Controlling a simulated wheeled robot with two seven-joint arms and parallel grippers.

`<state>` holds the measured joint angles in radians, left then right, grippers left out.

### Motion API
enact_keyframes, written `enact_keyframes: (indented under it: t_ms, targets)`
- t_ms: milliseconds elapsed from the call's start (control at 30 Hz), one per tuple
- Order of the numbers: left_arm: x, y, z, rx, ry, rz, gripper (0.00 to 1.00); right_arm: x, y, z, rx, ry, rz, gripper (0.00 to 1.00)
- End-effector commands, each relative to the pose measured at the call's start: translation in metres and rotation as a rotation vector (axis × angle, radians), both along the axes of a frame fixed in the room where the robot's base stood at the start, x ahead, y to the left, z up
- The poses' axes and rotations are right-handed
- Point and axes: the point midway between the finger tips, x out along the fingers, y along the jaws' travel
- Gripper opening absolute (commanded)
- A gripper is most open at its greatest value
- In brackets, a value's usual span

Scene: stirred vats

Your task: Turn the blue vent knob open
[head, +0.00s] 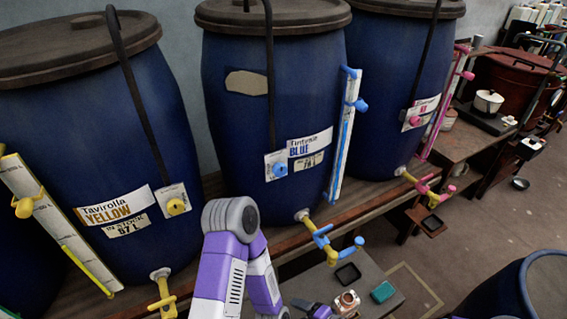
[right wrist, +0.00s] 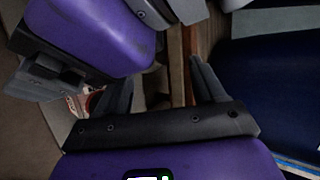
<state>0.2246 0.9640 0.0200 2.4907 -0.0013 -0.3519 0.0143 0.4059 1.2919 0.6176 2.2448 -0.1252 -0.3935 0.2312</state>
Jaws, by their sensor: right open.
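The blue-labelled vat (head: 235,150) stands in the middle of the head view. A small blue knob (head: 279,170) sits on a white plate on its front, beside the label. A second blue knob (head: 361,105) is on the white sight tube at the vat's right, below a blue top fitting (head: 349,72). I cannot tell for sure which one is the vent knob. My right gripper (right wrist: 160,88) is open in the right wrist view, its dark fingers spread with no knob between them. In the head view its fingertips cannot be made out. My left gripper is not identifiable.
The yellow vat (head: 80,150) stands left, the pink vat (head: 395,100) right. A blue tap (head: 322,238) juts out below the middle vat. A low table (head: 375,283) holds small dishes. Another vat (head: 545,285) is at the lower right. My purple arm rises before the vats.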

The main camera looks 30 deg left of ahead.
Motion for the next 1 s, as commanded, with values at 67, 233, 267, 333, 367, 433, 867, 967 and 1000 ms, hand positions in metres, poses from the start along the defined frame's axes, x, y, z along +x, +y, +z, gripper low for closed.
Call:
enact_keyframes:
  t_ms: [67, 233, 267, 333, 367, 433, 867, 967, 1000]
  targets:
    - [0.0, 0.0, 0.023, 0.0, 0.0, 0.0, 0.82, 0.014, 0.044, 0.058, 0.163, 0.104, -0.109, 0.69]
    - [0.0, 0.0, 0.055, 0.0, 0.0, 0.0, 0.82, 0.054, 0.105, 0.175, 0.511, 0.459, -0.378, 0.69]
    - [0.0, 0.0, 0.061, 0.0, 0.0, 0.0, 0.82, 0.062, 0.111, 0.195, 0.571, 0.531, -0.422, 0.69]
    - [0.0, 0.0, 0.073, 0.0, 0.0, 0.0, 0.82, 0.083, 0.118, 0.238, 0.706, 0.705, -0.523, 0.69]
    - [0.0, 0.0, 0.077, 0.0, 0.0, 0.0, 0.82, 0.092, 0.119, 0.254, 0.758, 0.776, -0.562, 0.69]
    - [0.0, 0.0, 0.087, 0.0, 0.0, 0.0, 0.82, 0.113, 0.117, 0.285, 0.869, 0.936, -0.642, 0.69]
    - [0.0, 0.0, 0.101, 0.0, 0.001, 0.0, 0.82, 0.165, 0.108, 0.331, 1.088, 1.291, -0.797, 0.69]
    - [0.0, 0.0, 0.101, 0.0, 0.001, 0.0, 0.82, 0.172, 0.12, 0.331, 1.087, 1.289, -0.796, 0.69]
    - [0.0, 0.0, 0.101, 0.0, 0.001, 0.0, 0.82, 0.176, 0.125, 0.331, 1.086, 1.288, -0.796, 0.69]
